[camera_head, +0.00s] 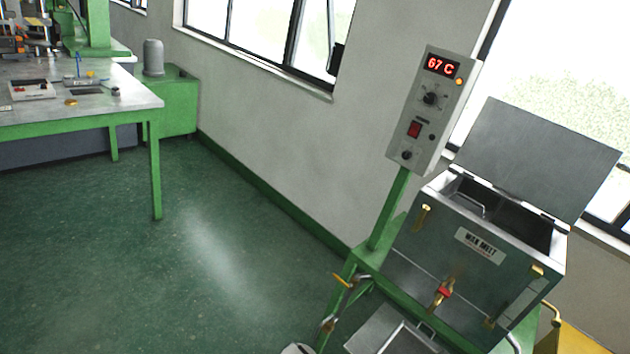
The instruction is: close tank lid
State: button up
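The tank (450,258) is a grey metal box labelled as a wax melter, at the right of the view. Its flat metal lid (540,155) stands open, tilted up and back from the hinges at the tank's rear edge. The tank's dark inside and a wire handle in it show through the open top. My gripper is not visible in this view, and nothing of it shows near the lid or tank.
A control box (430,110) reading 67 C stands on a green post left of the tank. Red-handled valve (444,292) sticks out at the tank's front. A green-framed table (75,118) stands at the far left. Open green floor (200,270) lies between.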

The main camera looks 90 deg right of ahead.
aim_at(556, 169)
jog(key=z, duration=0.05)
jog(key=i, duration=0.45)
jog(key=z, duration=3.65)
jog(key=i, duration=1.05)
jog(key=u, duration=0.15)
jog(key=k, duration=0.3)
jog(key=z, duration=0.15)
